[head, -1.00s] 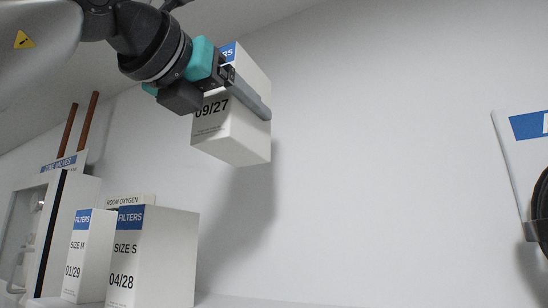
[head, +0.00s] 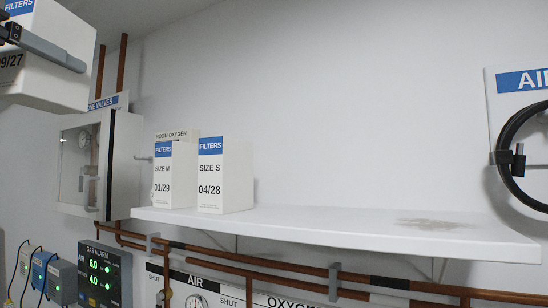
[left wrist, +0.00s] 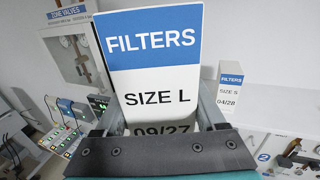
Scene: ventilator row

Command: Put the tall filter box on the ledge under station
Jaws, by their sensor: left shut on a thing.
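My left gripper (head: 45,48) is at the top left of the head view, shut on a white filter box (head: 62,45) with a blue FILTERS band, dated 09/27. In the left wrist view this box (left wrist: 155,90) reads SIZE L and sits between the two fingers. It is held in the air, above and left of the white ledge (head: 340,224); part of it is cut off by the head view's edge. On the ledge's left end stand a SIZE M box (head: 172,178) and a SIZE S box (head: 222,180), upright. My right gripper is not in view.
The ledge is bare right of the boxes, with a brownish stain (head: 432,224) near its right end. A valve cabinet (head: 85,165) hangs left of it. Copper pipes (head: 270,268) run below. A black hose coil (head: 520,150) hangs at the right.

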